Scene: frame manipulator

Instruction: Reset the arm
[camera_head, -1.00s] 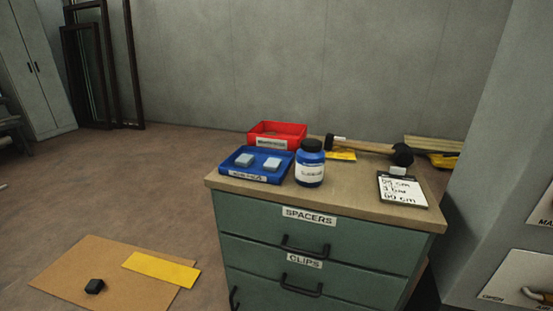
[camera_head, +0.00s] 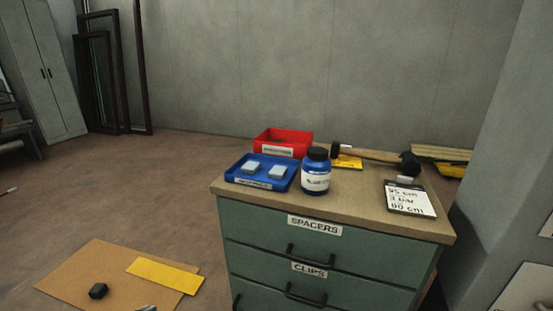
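In the head view, only a small grey tip (camera_head: 147,308) shows at the bottom edge, in front of the yellow strip. It may be part of one of my grippers, but I cannot tell which or whether it is open or shut. No whole arm is in view. The green drawer cabinet (camera_head: 318,252) stands ahead, its drawers labelled SPACERS and CLIPS and both shut.
On the cabinet top are a blue tray (camera_head: 233,177) with two light blocks, a red tray (camera_head: 287,136), a blue bottle (camera_head: 316,178), a mallet (camera_head: 411,163) and a clipboard (camera_head: 410,206). A cardboard sheet (camera_head: 90,262), yellow strip (camera_head: 165,274) and black block (camera_head: 98,291) lie on the floor.

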